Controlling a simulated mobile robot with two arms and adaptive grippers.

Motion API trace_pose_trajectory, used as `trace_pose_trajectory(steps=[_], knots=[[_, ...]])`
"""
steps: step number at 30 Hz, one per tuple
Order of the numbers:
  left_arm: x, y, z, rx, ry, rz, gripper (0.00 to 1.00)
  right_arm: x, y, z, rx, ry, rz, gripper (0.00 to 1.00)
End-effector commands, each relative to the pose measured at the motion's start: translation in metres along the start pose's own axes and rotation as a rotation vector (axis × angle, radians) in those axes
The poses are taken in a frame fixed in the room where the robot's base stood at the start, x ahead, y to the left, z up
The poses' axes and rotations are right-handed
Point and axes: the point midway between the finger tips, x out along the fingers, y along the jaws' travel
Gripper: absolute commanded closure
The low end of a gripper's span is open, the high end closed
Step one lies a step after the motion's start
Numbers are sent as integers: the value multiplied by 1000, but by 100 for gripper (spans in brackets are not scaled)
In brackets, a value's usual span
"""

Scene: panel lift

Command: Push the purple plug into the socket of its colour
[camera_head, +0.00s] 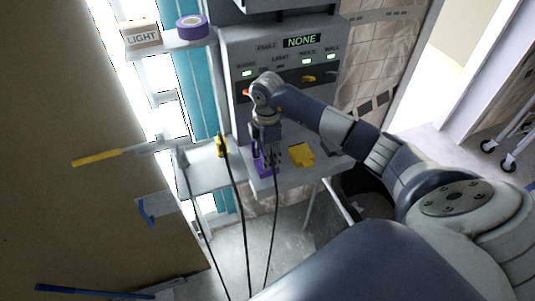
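My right gripper (270,164) points down over the grey ledge in front of the panel. A purple part (257,158) shows beside and behind its fingers; the gripper hides much of it, so I cannot tell whether it is the plug or a socket. A black cable (275,205) hangs from just below the fingers. I cannot tell whether the fingers are shut on anything. A yellow block-like part (301,154) sits on the ledge to the right. A yellow plug-like piece (220,145) with a cable is at the left. My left gripper is out of view.
The grey panel (236,50) has a display reading NONE and small green lights. A shelf holds a LIGHT box (141,36) and a purple roll (191,26). A yellow-handled tool (97,157) and blue-handled tools are at the left. Black cables hang to the floor.

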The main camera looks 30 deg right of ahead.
Motion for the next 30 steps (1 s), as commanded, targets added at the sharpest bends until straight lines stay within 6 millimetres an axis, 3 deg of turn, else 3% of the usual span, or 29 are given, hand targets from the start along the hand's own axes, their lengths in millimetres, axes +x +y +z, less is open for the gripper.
trace_pose_trajectory(steps=[8,21,30], knots=[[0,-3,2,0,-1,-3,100,-12,6,0,4,4,19,50],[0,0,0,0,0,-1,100,-95,1,1,2,1,12,50],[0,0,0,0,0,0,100,-121,-1,0,1,1,5,50]])
